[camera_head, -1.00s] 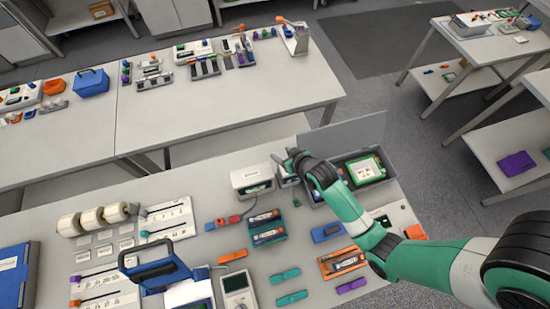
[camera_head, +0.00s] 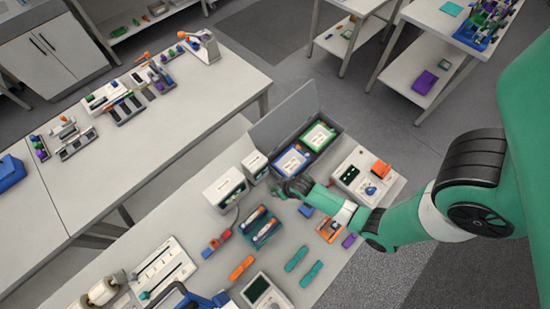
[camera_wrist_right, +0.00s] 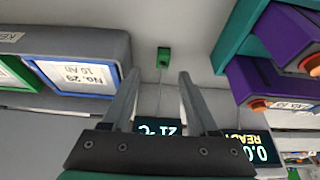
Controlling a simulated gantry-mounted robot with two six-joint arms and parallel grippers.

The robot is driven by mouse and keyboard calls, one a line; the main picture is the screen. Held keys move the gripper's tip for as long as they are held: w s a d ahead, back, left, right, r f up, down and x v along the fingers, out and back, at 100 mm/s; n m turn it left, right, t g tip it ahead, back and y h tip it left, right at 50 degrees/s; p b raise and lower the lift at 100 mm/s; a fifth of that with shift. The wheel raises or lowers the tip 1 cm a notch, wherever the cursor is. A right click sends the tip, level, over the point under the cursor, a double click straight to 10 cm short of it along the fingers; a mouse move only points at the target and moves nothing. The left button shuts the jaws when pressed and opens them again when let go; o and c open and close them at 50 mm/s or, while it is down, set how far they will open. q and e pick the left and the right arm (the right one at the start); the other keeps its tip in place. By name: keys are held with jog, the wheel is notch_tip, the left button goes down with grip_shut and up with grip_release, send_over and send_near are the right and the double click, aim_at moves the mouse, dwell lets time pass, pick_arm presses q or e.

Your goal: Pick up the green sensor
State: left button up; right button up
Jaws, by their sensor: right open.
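The green sensor (camera_wrist_right: 163,57) is a small green block with a thin cable, lying on the pale table top in the right wrist view. My right gripper (camera_wrist_right: 157,80) is open, its two grey fingers pointing toward the sensor, which shows just beyond and between the tips. The fingers do not touch it. In the head view my right gripper (camera_head: 281,187) is low over the table beside the white boxes, and I cannot make out the sensor there. My left gripper is not in view.
A grey bin with framed cards (camera_wrist_right: 75,77) stands close on the left of the wrist view. A teal rack with purple batteries (camera_wrist_right: 270,85) is close on the right. A dark temperature display (camera_wrist_right: 160,126) lies behind the fingers. Bare table surrounds the sensor.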

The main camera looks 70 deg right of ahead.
aim_at(274, 190)
jog(key=b+x, duration=0.2)
jog(key=x, duration=0.1)
jog(key=b+x, duration=0.1)
jog(key=x, duration=0.1)
jog(key=shift+w+a+b, duration=0.1)
jog(key=shift+w+b, duration=0.25)
grip_shut()
